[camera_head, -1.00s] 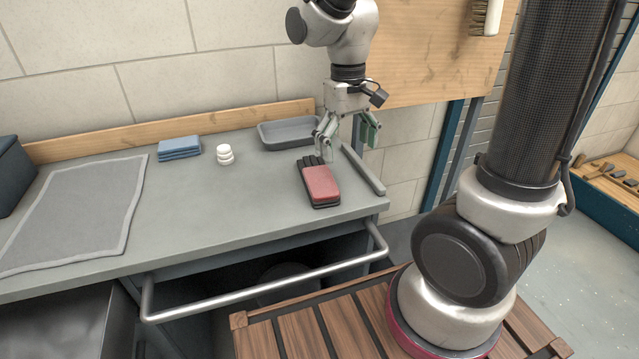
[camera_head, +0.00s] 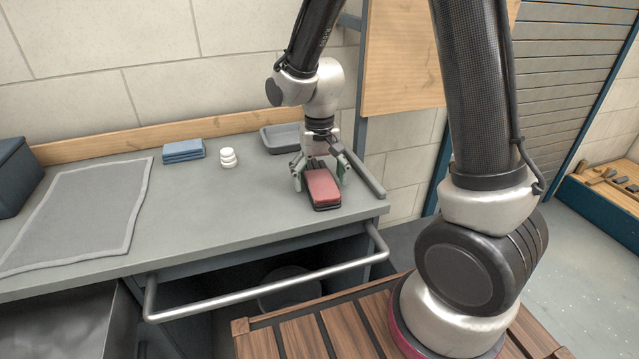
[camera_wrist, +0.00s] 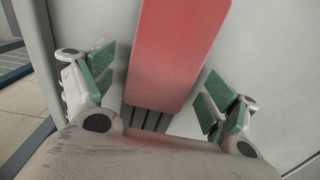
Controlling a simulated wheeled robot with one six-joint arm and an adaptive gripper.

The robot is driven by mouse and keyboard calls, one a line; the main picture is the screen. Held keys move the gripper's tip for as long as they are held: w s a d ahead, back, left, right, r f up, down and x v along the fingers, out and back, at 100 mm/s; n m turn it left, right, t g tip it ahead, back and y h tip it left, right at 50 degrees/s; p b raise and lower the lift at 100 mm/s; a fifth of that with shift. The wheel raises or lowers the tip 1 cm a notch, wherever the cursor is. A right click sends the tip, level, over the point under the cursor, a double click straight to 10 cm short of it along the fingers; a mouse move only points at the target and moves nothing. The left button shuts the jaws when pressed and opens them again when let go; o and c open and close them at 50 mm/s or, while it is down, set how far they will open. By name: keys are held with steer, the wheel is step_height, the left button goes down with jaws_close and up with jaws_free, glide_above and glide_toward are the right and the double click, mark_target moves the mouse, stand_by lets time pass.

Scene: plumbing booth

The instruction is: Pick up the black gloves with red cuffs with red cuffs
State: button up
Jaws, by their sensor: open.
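The black gloves with red cuffs (camera_head: 323,187) lie flat on the grey worktop near its right end, the red part toward the front edge. In the wrist view the red cuff (camera_wrist: 176,50) fills the upper middle, with dark finger strips below it. My gripper (camera_head: 320,180) is down around the gloves, one finger on each side. In the wrist view the green-padded fingers of my gripper (camera_wrist: 158,88) stand apart, with gaps to the red cuff on both sides. The far end of the gloves is partly hidden under my gripper.
White round pieces (camera_head: 228,158), folded blue cloths (camera_head: 183,151) and a grey mat (camera_head: 75,212) lie left. A metal rail (camera_head: 265,279) crosses the front.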

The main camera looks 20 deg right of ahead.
steer(key=c, duration=1.2)
steer(key=shift+o, duration=0.2)
